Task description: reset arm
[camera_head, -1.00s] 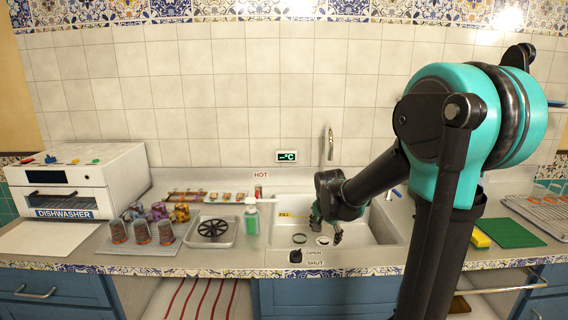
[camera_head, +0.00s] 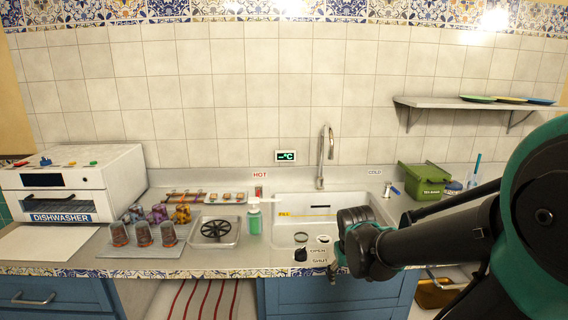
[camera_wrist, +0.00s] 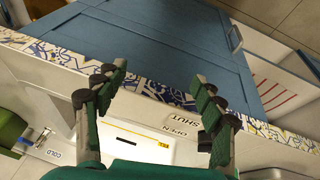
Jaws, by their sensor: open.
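My gripper (camera_head: 334,268) hangs at the front edge of the sink counter, to the right of the OPEN/SHUT labels in the head view. In the wrist view its two green-padded fingers (camera_wrist: 160,82) are spread wide apart with nothing between them. Beyond the fingers are the patterned tile edge of the counter (camera_wrist: 165,93) and a blue cabinet door (camera_wrist: 170,50). My arm comes in from the right and hides part of the right counter.
The sink (camera_head: 290,229) and tap (camera_head: 322,160) lie behind my gripper. A soap bottle (camera_head: 254,218), drain tray (camera_head: 238,231), cups (camera_head: 143,235) and dishwasher (camera_head: 75,182) stand to the left. A green bin (camera_head: 424,178) is at right, below a shelf (camera_head: 450,104).

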